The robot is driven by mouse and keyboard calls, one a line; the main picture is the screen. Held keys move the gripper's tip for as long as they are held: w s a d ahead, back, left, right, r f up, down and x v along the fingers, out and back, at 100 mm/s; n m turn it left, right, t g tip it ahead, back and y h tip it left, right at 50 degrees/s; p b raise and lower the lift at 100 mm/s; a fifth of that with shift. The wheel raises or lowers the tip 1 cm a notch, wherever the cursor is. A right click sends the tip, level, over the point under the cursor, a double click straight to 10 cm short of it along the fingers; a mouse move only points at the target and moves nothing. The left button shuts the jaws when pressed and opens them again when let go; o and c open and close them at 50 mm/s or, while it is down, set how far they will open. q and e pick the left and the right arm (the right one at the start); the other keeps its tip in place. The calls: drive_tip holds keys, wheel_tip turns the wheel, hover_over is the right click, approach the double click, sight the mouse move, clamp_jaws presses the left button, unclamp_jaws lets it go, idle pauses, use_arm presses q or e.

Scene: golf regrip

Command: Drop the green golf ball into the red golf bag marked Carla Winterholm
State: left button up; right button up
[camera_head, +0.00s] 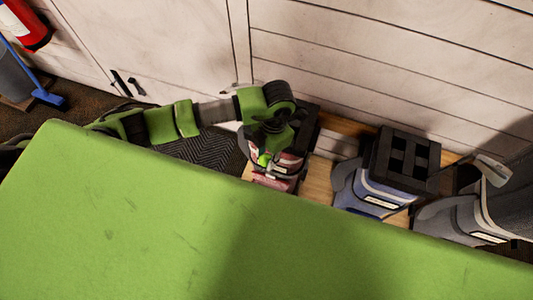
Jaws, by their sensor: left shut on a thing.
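My left gripper (266,147) is at the far end of the left arm, over the red golf bag (277,182). It is shut on the green golf ball (264,159), which shows as a small bright green spot between the dark fingers. The gripper covers most of the red bag's top, so I cannot tell how far the ball is above or inside the opening. The red bag's lower part is also hidden, and no name on it is readable. My right gripper is not in view.
A blue and grey golf bag (371,195) with a dark divided top stands to the right on a wooden platform (318,180). A grey bag (452,217) with a club stands farther right. A white plank wall (390,70) is close behind. A broad green surface blocks the foreground.

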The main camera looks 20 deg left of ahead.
use_arm(q)
drive_tip(key=o, duration=1.1)
drive_tip(key=shift+o, duration=0.2)
wheel_tip(320, 180, up, 12)
drive_tip(key=w, duration=0.1)
drive_tip(key=shift+d, duration=0.4)
drive_tip(key=shift+w, duration=0.1)
